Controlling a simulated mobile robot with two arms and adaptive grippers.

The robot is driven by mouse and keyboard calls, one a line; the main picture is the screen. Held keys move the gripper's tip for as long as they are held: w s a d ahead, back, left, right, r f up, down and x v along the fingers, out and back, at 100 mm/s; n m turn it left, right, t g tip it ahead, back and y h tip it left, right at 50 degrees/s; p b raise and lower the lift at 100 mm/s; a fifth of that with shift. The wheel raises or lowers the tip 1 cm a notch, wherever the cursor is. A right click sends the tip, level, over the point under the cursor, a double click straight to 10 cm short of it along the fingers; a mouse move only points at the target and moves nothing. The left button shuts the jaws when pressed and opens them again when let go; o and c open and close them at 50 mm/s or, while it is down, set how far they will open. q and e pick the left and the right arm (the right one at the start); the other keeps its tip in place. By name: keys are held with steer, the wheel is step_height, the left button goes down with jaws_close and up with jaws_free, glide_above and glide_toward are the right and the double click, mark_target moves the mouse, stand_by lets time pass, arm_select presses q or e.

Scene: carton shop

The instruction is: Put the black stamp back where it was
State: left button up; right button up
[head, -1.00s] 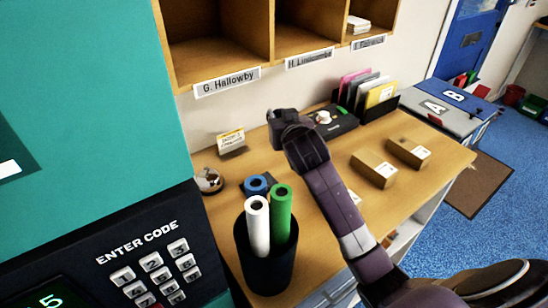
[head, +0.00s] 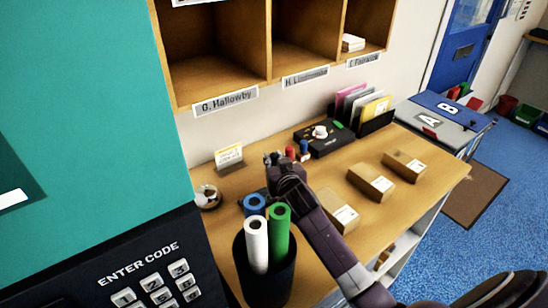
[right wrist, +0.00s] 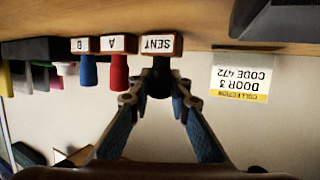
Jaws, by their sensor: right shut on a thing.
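The black stamp (right wrist: 158,82) shows in the right wrist view, where the picture is upside down. Its wooden block is labelled SENT. My right gripper (right wrist: 158,88) is shut on its dark handle. The stamp is in line with the red stamp (right wrist: 118,70), labelled A, and the blue stamp (right wrist: 88,70), labelled B. I cannot tell whether its base touches the table. In the head view my right gripper (head: 272,160) is left of the red stamp (head: 290,153) and the blue stamp (head: 304,147), and it mostly hides the black stamp. My left gripper is not in view.
A black cup (head: 264,280) with rolled tubes stands in front. Small cartons (head: 371,182) are on the right, and a black box (head: 324,139) is behind. Pigeonholes (head: 300,65) hang above.

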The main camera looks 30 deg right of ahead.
steer(key=o, duration=0.4)
steer(key=shift+f, duration=0.15)
steer(key=o, duration=0.5)
steer(key=shift+f+b, duration=0.2)
steer(key=shift+b, duration=0.4)
steer(key=shift+r+b+v, duration=0.2)
steer(key=shift+b+v, duration=0.3)
steer(key=shift+v, duration=3.5)
steer(key=shift+w+a, duration=0.1)
steer(key=shift+w, duration=0.05)
